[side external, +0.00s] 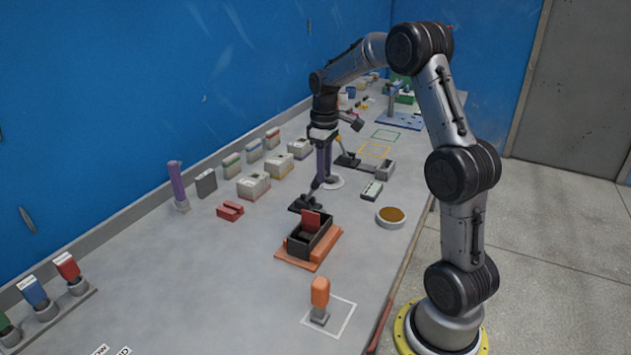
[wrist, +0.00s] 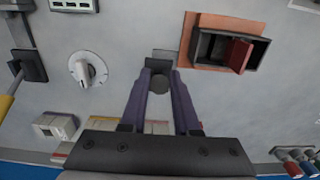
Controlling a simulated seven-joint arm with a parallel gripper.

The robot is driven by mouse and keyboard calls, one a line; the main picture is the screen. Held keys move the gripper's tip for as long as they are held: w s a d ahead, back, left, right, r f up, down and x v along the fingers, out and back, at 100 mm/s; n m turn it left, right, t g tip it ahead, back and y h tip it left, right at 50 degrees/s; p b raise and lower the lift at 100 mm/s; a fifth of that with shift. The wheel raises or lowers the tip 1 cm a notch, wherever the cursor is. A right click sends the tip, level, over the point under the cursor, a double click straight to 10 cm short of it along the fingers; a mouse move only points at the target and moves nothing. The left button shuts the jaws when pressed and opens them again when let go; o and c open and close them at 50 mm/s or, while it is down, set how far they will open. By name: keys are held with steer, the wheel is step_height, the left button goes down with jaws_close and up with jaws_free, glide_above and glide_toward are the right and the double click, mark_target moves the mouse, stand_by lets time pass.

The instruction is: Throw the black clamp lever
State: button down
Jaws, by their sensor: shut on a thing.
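The black clamp lever (side external: 314,188) rises at a slant from its dark base plate (side external: 304,204), just beyond the mould. In the wrist view its round black knob (wrist: 159,86) sits between my purple fingertips, with the base (wrist: 163,61) in front of them. My gripper (side external: 322,179) points down and is shut on the knob; it also shows in the wrist view (wrist: 160,82). The black mould box (side external: 297,244) stands on an orange base (side external: 292,261). A red panel (side external: 311,220) stands tilted in it, also seen in the wrist view (wrist: 238,55).
A second lever with a yellow handle (side external: 341,146) and a white dial (wrist: 84,70) are close behind my gripper. A brown-filled bowl (side external: 391,216) stands right of the mould. An orange-handled tool (side external: 320,292) stands in front.

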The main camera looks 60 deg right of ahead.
steer(key=shift+w+r, duration=0.3)
steer(key=shift+w, duration=0.1)
steer(key=shift+w+r, duration=0.4)
steer(key=shift+w, duration=0.35)
steer(key=shift+w, duration=0.1)
steer(key=shift+w+r, duration=0.2)
steer(key=shift+w, duration=0.6)
steer(key=shift+w+r, duration=0.1)
steer(key=shift+w, duration=0.65)
